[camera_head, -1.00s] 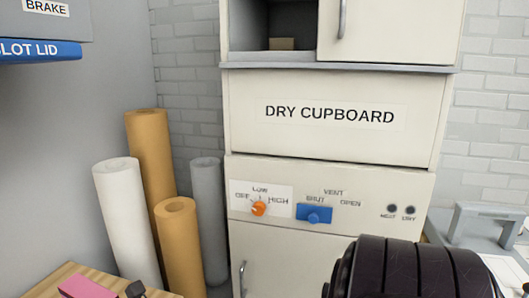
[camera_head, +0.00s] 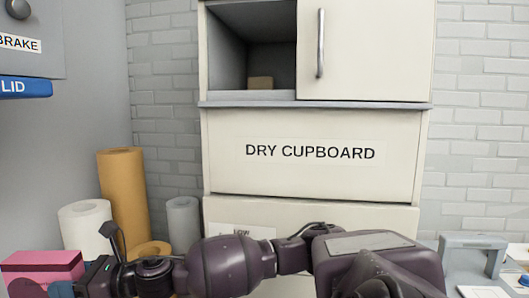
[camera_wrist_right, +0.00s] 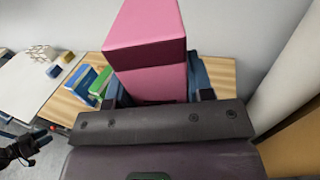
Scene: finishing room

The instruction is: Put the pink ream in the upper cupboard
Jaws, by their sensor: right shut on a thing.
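The pink ream (camera_head: 42,263) is at the lower left of the head view. In the right wrist view the pink ream (camera_wrist_right: 146,25) stands out beyond the fingers. My right gripper (camera_wrist_right: 157,93) is shut on it, with a blue finger on either side. In the head view my right gripper (camera_head: 80,288) is partly cut off by the bottom edge. The upper cupboard (camera_head: 227,50) is at the top centre, with its left compartment open and its pale door (camera_head: 370,50) covering the right. A small tan block (camera_head: 260,83) sits inside.
A ledge (camera_head: 315,104) runs below the opening. Paper rolls, white (camera_head: 85,225), tan (camera_head: 122,190) and grey (camera_head: 183,222), stand left of the cupboard. A wooden table (camera_wrist_right: 70,100) holds blue and green packs (camera_wrist_right: 93,82). The compartment has free room left of the block.

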